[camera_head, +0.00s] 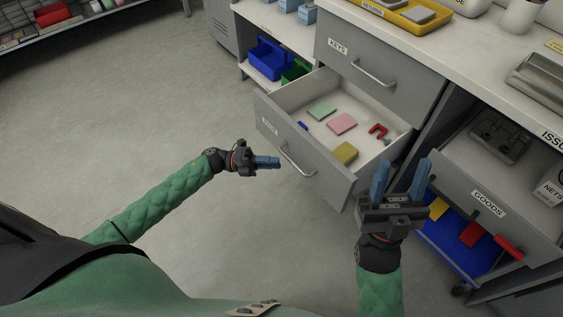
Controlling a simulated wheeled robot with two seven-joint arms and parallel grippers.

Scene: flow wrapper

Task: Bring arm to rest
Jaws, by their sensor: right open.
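My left gripper (266,162) is over the floor, just left of the open drawer's handle (297,161) in the picture. Its blue fingers point right towards the handle, with a small gap between them and it. The fingers overlap in this view, so their opening is hidden. My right gripper (402,172) is open, its two blue fingers spread and pointing up in the picture. Nothing shows between them. It appears in front of the right end of the open drawer (310,164), near the goods drawer. Both arms have green padded sleeves.
The open drawer holds a green pad (321,112), a pink pad (341,124), a yellow pad (344,152) and a red item (378,130). The keys drawer (370,62) above is shut. A goods drawer (490,206) stands right, above a blue bin (453,244). The floor (130,120) at left is clear.

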